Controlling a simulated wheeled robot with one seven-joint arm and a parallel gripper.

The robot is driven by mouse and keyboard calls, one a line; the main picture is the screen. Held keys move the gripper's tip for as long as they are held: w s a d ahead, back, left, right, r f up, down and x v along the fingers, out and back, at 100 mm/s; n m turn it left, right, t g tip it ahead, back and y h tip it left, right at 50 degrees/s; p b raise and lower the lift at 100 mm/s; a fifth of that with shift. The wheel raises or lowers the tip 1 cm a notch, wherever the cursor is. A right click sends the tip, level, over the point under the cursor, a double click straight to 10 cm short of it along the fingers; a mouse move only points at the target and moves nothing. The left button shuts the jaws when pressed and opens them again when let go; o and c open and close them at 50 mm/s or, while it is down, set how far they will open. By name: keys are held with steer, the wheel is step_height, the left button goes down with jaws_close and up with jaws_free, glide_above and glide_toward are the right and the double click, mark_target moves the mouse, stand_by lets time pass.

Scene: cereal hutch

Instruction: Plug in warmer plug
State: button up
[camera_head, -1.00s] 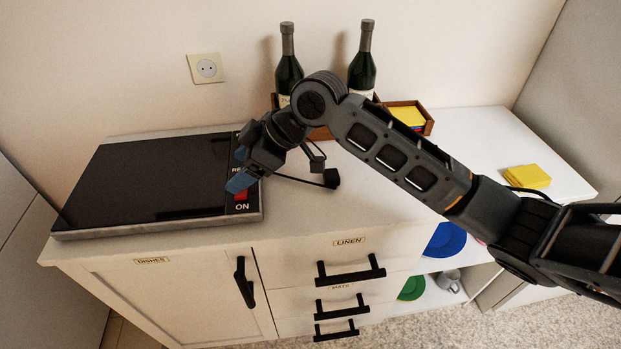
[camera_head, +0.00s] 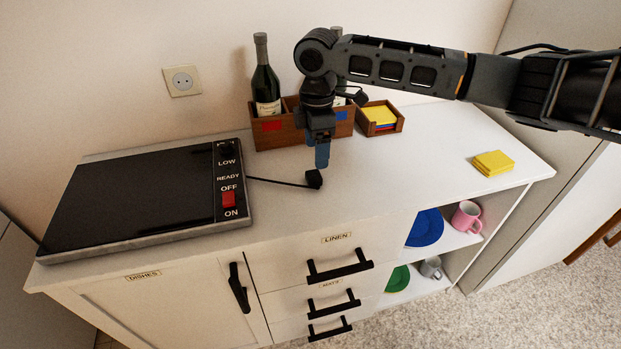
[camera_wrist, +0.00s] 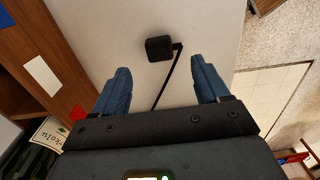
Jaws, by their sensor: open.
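The black warmer plug (camera_head: 314,179) lies on the white counter at the end of its cord, which runs to the warmer (camera_head: 130,196). The warmer is a flat black plate with a red switch (camera_head: 229,199). My gripper (camera_head: 322,157) points down just behind the plug in the head view. In the wrist view, the plug (camera_wrist: 159,48) lies ahead of and between the open blue fingers (camera_wrist: 160,85), with its cord trailing back between them. Nothing is held. The wall socket (camera_head: 181,80) is on the wall behind the warmer, with nothing in it.
A wooden bottle crate (camera_head: 283,131) stands close behind my gripper, with a green bottle (camera_head: 265,85) in it. A small wooden tray (camera_head: 380,119) of coloured pieces and a yellow stack (camera_head: 493,162) are to the right. The counter between plug and yellow stack is clear.

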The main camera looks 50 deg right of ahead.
mark_target(314, 175)
steer(key=shift+f, duration=0.1)
steer(key=shift+f, duration=1.2)
steer(key=shift+f, duration=0.1)
steer(key=shift+w+a+f+p, duration=0.1)
steer(key=shift+f+p, duration=0.25)
steer(key=shift+f, duration=0.95)
steer(key=shift+w+a+f+p, duration=0.1)
steer(key=shift+f+p, duration=0.2)
steer(key=shift+f, duration=0.95)
steer(key=shift+c, duration=0.3)
steer(key=c, duration=1)
steer(key=shift+r, duration=0.1)
